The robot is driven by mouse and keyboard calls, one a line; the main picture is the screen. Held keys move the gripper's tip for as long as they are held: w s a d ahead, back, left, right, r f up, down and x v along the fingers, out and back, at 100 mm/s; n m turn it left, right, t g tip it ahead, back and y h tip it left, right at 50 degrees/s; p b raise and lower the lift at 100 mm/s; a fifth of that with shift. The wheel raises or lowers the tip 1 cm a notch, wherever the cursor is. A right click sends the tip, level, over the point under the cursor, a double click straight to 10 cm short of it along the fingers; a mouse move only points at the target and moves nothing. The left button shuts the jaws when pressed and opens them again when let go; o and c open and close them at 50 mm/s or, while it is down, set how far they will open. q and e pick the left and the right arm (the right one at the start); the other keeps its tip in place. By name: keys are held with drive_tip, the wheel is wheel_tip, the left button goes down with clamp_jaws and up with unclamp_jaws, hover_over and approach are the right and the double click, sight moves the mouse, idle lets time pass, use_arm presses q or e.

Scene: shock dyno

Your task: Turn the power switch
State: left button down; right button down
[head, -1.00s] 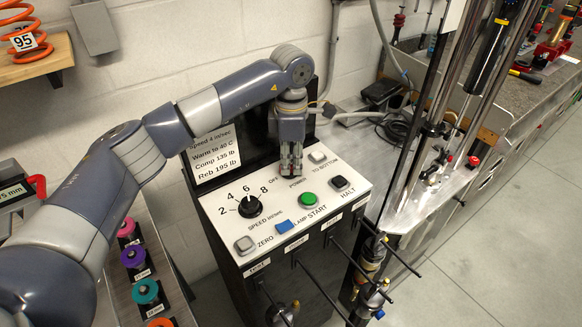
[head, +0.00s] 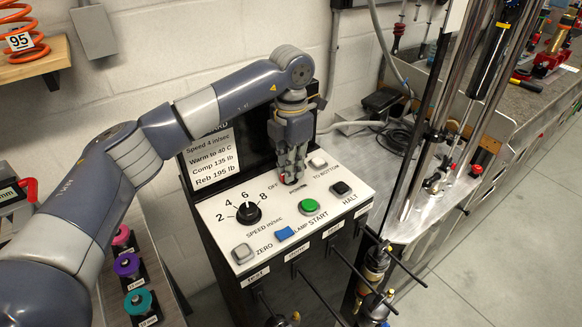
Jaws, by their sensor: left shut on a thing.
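The control panel (head: 275,240) has a white sloped top with labelled controls. My left gripper (head: 290,180) points down at the panel's back edge, between the OFF label and the white TO BOTTOM button (head: 318,162). It is shut on the power switch, a small part of which shows red (head: 283,179) between the fingertips. The fingers hide most of the switch, so its exact position cannot be made out. My right gripper is out of view.
The black speed knob (head: 248,213), green START button (head: 308,206), black HALT button (head: 340,188), blue lamp (head: 284,233) and grey ZERO button (head: 242,253) lie near the gripper. A sign (head: 211,163) stands behind. Dyno columns rise at the right.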

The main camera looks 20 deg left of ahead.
use_arm(q)
drive_tip(key=shift+w+r, duration=0.1)
drive_tip(key=shift+r, duration=0.1)
drive_tip(key=c, duration=1.7)
unclamp_jaws()
drive_tip(key=shift+o, duration=0.2)
drive_tip(key=shift+f, duration=0.1)
wheel_tip(320, 180, up, 12)
